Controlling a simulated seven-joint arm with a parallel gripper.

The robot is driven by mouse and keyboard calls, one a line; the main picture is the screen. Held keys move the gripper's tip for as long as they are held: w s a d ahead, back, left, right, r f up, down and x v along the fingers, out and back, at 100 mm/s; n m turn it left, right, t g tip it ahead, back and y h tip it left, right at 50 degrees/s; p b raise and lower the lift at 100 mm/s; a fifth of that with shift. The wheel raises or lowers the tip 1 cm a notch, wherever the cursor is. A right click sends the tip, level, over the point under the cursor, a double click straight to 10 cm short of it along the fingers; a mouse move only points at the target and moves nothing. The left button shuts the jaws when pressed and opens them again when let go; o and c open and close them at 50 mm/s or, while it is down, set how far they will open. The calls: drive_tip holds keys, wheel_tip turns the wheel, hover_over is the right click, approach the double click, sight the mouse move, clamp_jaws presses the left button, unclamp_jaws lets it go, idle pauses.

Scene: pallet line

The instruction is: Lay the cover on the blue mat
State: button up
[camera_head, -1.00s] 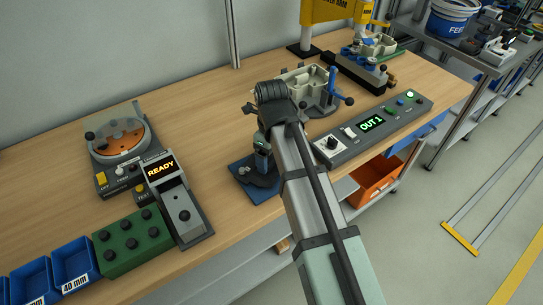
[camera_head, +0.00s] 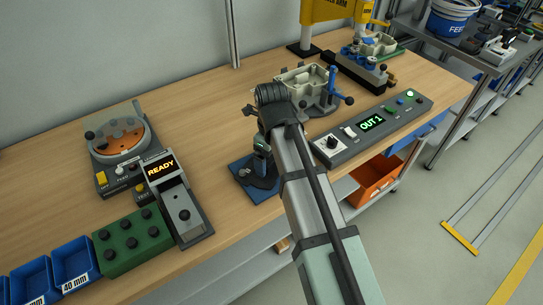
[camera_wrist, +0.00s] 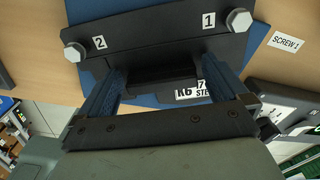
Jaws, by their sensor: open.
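The cover is a dark plate (camera_wrist: 155,42) with labels 1 and 2 and a hex-headed screw beside each. In the wrist view it lies over the blue mat (camera_wrist: 92,10), whose blue shows around its edges. The mat also shows in the head view (camera_head: 262,196), below my gripper (camera_head: 262,158). In the wrist view my gripper (camera_wrist: 165,78) is open, with its blue fingers apart on either side of a raised dark block on the plate. I cannot tell whether the fingers touch it. My gripper hides part of the plate and a white label.
A pale open housing (camera_head: 302,78) sits in a fixture behind my gripper. A control box (camera_head: 372,125) reading OUT 1 is to the right. A READY unit (camera_head: 178,200), a round orange dish (camera_head: 118,140) and blue bins (camera_head: 75,262) are left.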

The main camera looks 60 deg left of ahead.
sight(272, 157)
wheel_tip(272, 157, up, 12)
idle(0.6)
idle(0.5)
